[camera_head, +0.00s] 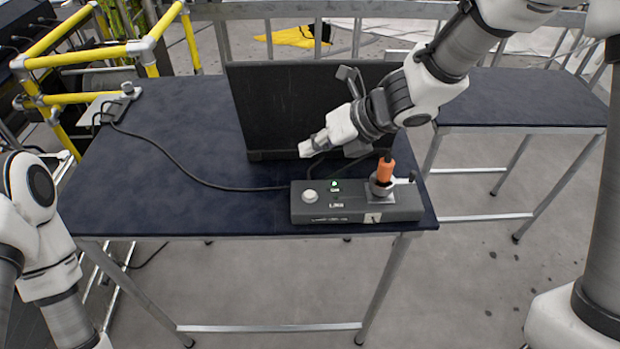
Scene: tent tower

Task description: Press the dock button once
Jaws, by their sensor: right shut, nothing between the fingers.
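The dock (350,214) is a grey box near the front right edge of the dark blue table. Its round white button (310,196) sits at the left end of the top face. A small green light (335,184) glows to the right of the button. An orange plug (385,169) stands upright in a metal holder at the dock's right end. My right gripper (306,149) is shut and empty. Its tip shows above the button in the picture, apart from it. My left arm (45,230) shows at the left edge, its gripper out of view.
A dark upright panel (285,95) stands behind the dock, partly hidden by my right arm. A black cable (190,172) runs from the dock to a small device (108,105) at the table's far left. The table (170,205) is clear on the left. Yellow rails (90,55) stand beyond it.

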